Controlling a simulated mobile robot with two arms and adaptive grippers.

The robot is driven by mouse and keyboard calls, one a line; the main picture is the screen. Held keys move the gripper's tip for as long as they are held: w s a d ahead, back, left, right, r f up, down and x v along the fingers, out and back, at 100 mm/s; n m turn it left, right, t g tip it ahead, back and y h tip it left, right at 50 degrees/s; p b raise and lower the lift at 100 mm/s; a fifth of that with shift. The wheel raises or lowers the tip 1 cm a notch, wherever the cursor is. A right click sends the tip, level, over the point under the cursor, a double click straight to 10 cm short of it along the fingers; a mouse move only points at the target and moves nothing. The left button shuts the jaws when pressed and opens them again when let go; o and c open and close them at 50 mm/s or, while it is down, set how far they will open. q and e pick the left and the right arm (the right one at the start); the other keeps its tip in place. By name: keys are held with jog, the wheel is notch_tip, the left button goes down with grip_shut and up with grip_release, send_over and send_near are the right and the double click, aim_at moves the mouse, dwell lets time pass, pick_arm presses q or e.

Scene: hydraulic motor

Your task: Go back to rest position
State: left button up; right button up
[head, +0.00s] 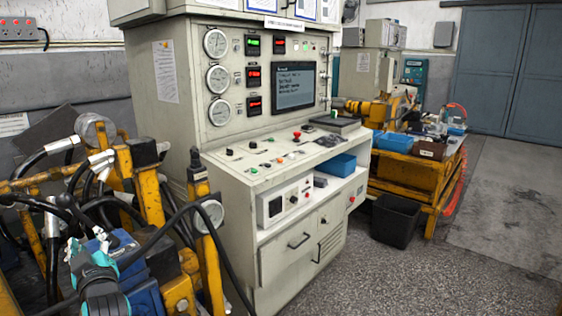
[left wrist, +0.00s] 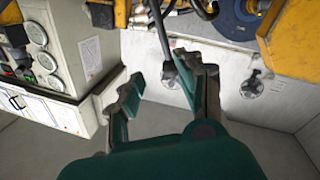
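My left gripper (head: 92,252), teal and black, is at the lower left of the head view, in front of the yellow hydraulic rig (head: 150,195) with its black hoses. A blue machine part (head: 145,296) lies just beside and behind it. In the left wrist view the two fingers of my left gripper (left wrist: 165,88) stand apart, and I see nothing held between them. A dark cable or rod shows past the fingertips; I cannot tell whether it touches them. My right gripper is not in view.
A pale control cabinet (head: 290,230) with gauges and a screen (head: 293,87) stands in the middle. A black bin (head: 396,220) is on the floor at its right, by a yellow workbench (head: 410,172) with blue trays. The grey floor (head: 480,270) at right is clear.

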pick_arm(q)
jog(key=s+d+f+m+g+h, duration=0.25)
jog(key=s+d+f+m, duration=0.2)
jog(key=f, duration=0.55)
jog(key=s+d+f+m+g+h, duration=0.2)
jog(key=s+d+f+m+h, duration=0.15)
jog(key=s+f, duration=0.4)
jog(key=s+d+f+m+g+h, duration=0.3)
jog(key=s+d+f, duration=0.3)
jog(key=s, duration=0.4)
jog(key=s+d+f+m+g+h, duration=0.35)
jog(key=s+d+f, duration=0.3)
jog(key=s, duration=0.35)
notch_tip(320, 180, down, 26)
jog(key=s+g+p, duration=0.1)
jog(key=s+p, duration=0.1)
jog(key=s, duration=0.1)
jog(key=s+a+f+g+p, duration=0.1)
jog(key=s+a+f, duration=0.2)
jog(key=s+f, duration=1)
jog(key=s, duration=0.2)
jog(key=shift+s+m+g+y+p, duration=0.3)
jog(key=shift+s+m+y, duration=0.05)
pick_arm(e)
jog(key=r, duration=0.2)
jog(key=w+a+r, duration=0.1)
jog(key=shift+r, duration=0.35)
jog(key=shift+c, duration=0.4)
